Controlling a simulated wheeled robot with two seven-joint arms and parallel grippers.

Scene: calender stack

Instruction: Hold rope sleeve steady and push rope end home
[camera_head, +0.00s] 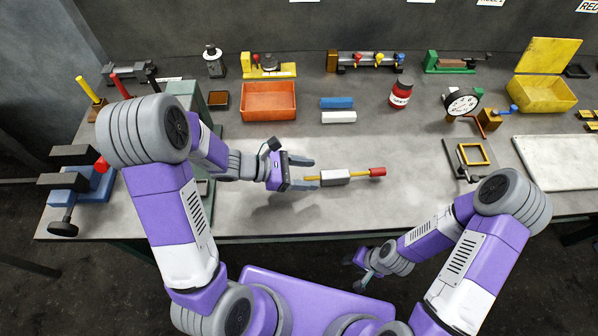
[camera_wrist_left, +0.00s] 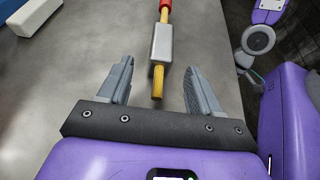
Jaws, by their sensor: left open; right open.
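The rope sleeve (camera_head: 335,178) is a light grey block lying on the bench, with a yellow rope (camera_head: 312,178) sticking out of its left side. On its right side a yellow piece with a red end (camera_head: 377,172) sticks out. My left gripper (camera_head: 311,172) is open and empty, just left of the sleeve. In the left wrist view the sleeve (camera_wrist_left: 161,46) lies ahead of the open fingers, and the yellow rope end (camera_wrist_left: 157,84) points back between the fingertips. My right gripper (camera_head: 358,270) is open and empty in front of the bench's front edge, well away from the sleeve.
Blue (camera_head: 337,103) and white (camera_head: 339,117) blocks lie behind the sleeve. An orange bin (camera_head: 268,101), a red jar (camera_head: 401,93) and a dial gauge (camera_head: 462,103) stand farther back. A yellow-rimmed frame (camera_head: 472,154) is to the right. The bench around the sleeve is clear.

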